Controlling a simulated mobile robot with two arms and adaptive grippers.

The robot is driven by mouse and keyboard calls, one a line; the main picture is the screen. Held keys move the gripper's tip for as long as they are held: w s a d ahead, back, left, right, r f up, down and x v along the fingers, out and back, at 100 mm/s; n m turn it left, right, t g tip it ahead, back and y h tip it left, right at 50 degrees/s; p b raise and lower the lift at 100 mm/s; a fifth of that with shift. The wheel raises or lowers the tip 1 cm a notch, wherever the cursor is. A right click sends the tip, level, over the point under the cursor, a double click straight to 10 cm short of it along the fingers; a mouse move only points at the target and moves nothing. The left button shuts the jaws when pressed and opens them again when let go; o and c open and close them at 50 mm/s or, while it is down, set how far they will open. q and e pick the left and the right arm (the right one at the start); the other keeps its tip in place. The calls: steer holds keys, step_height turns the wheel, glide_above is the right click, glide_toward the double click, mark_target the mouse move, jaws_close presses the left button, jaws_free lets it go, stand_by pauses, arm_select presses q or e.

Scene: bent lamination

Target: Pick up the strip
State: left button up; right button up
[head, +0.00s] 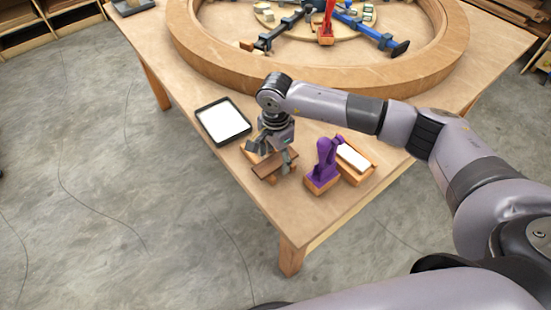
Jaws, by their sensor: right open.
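A dark brown strip (276,164) lies on a small orange-brown wooden holder (250,155) near the table's front corner. My right gripper (274,157) points down over the strip, with one finger to each side of its middle. Its jaws are open. The gripper hides part of the strip and holder, and I cannot tell whether the fingers touch the strip. My left gripper is out of view.
A black tray with a white inside (223,121) lies left of the gripper. A purple tool (324,165) on a wooden block and a wooden box with a white top (354,157) stand to the right. A large wooden ring (300,78) fills the back of the table (185,75).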

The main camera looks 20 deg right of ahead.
steer(key=c, duration=1.2)
